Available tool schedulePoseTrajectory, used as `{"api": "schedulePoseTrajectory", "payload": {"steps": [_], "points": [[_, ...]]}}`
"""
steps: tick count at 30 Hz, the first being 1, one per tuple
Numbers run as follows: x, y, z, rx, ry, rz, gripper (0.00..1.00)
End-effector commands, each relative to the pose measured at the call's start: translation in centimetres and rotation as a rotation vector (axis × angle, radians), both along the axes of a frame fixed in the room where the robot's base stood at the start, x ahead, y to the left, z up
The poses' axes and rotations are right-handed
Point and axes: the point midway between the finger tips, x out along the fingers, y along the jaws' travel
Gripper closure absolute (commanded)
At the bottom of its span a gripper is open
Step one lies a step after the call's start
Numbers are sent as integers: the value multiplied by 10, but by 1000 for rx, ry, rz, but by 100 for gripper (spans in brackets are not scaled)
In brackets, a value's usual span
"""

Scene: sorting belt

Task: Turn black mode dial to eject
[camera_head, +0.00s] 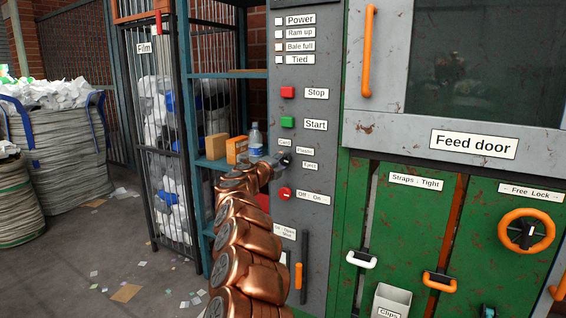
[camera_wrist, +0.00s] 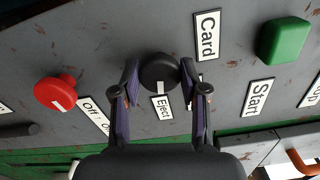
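The black mode dial (camera_wrist: 158,72) sits on the grey control panel, between my two fingertips in the wrist view. Its Eject label (camera_wrist: 162,107) lies just below it there, and the Card label (camera_wrist: 208,35) lies up to the right. A small pale mark shows on the dial's lower edge, on the Eject side. My gripper (camera_wrist: 159,74) has one finger at each side of the dial, and both appear to touch it. In the head view my gripper (camera_head: 277,163) is at the panel and partly covers the dial (camera_head: 286,160), beside the Plastic label (camera_head: 305,151).
A green Start button (camera_head: 288,123) and a red Stop button (camera_head: 288,92) are above the dial. A red Off/On knob (camera_head: 285,194) is below it. A shelf with a bottle (camera_head: 256,140) and an orange box (camera_head: 237,149) stands close to the left. The green machine doors are to the right.

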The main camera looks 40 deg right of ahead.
Motion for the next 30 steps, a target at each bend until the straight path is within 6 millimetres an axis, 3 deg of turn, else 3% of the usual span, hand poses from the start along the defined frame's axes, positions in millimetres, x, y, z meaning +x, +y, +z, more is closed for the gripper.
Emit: {"api": "schedulePoseTrajectory", "payload": {"steps": [7, 20, 30], "points": [[0, 0, 0, 0, 1, 0, 32], [-1, 3, 0, 1, 1, -1, 32], [-8, 24, -1, 4, 2, 0, 32]]}}
